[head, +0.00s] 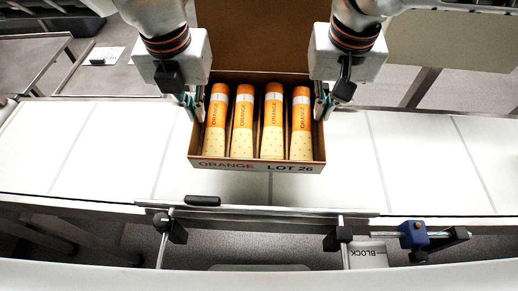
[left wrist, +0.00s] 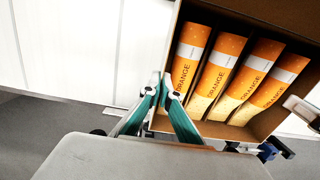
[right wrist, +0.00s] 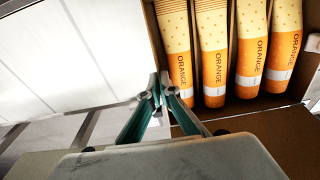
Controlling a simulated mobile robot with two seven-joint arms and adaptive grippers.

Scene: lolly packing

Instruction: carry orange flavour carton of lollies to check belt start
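The orange carton (head: 258,166), labelled "ORANGE LOT 26", is an open box holding several orange-topped lolly tubes (head: 243,120) side by side. It is over the white belt (head: 415,150); I cannot tell if it touches it. Its brown lid (head: 262,40) stands open at the back. My left gripper (head: 198,108) is at the carton's left wall; the left wrist view shows its green fingers (left wrist: 162,88) closed on that wall's edge. My right gripper (head: 320,106) is at the right wall, its fingers (right wrist: 157,88) closed on that edge in the right wrist view.
A metal rail (head: 260,218) with clamps runs along the belt's front edge. The belt is clear on both sides of the carton.

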